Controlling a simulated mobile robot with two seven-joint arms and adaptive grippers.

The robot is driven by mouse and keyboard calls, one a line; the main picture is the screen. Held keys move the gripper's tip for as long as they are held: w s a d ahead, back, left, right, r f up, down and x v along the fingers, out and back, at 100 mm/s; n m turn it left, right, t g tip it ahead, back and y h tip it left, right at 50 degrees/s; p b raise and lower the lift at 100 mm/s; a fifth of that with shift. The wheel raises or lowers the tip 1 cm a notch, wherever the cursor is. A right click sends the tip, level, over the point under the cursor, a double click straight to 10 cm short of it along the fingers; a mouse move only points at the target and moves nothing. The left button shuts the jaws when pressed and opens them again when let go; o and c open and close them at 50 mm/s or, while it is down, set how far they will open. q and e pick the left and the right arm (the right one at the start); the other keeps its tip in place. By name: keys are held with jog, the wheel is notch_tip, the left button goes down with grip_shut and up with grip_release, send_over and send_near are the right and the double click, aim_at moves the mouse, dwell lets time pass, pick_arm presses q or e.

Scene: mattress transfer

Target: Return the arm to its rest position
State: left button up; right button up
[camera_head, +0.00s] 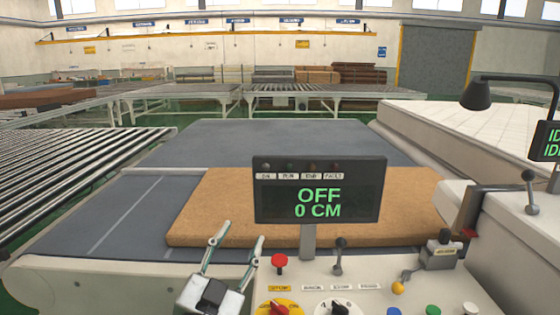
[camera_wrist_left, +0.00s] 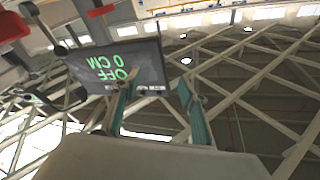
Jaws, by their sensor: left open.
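My left gripper (camera_head: 233,242) is at the lower middle of the head view, with its two fingers pointing up and spread apart. It is open and nothing is between the fingers. It stands in front of the tan mattress (camera_head: 200,205), left of the control panel (camera_head: 370,298). In the left wrist view my left gripper (camera_wrist_left: 160,95) shows its two green-grey fingers apart, with the display (camera_wrist_left: 120,68) behind them, appearing upside down. My right gripper is in neither view.
The display (camera_head: 318,190) reads OFF and 0 CM. A red button (camera_head: 279,262), levers (camera_head: 338,257) and knobs are close right of my left gripper. A roller conveyor (camera_head: 80,170) lies left, a white mattress (camera_head: 470,135) right. The blue-grey bed (camera_head: 270,140) is bare behind the tan mattress.

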pick_arm(q)
jog(key=s+a+f+n+g+y, duration=0.1)
jog(key=s+a+f+g+y, duration=0.2)
jog(key=a+f, duration=0.5)
jog(key=s+a+f+n+g+y, duration=0.1)
jog(key=s+a+f+g+y, duration=0.25)
jog(key=a+f, duration=0.5)
jog(key=s+a+f+m+g+y, duration=0.1)
jog(key=s+a+f+g+y, duration=0.15)
jog(key=s+a+f, duration=0.55)
jog(key=s+a+f+g+y, duration=0.1)
jog(key=s+a+f+g, duration=0.3)
jog(key=s+f, duration=0.45)
jog(key=d+f+n+t+h, duration=0.1)
jog(key=d+f+h, duration=0.2)
jog(key=d+f, duration=0.2)
jog(key=d+f+n+t+h+p, duration=0.1)
jog(key=d+f+h, duration=0.3)
jog(key=d, duration=0.7)
jog(key=shift+d+f+t, duration=0.2)
jog(key=shift+f+t, duration=0.6)
jog(key=shift+f, duration=0.05)
jog(key=shift+s, duration=0.1)
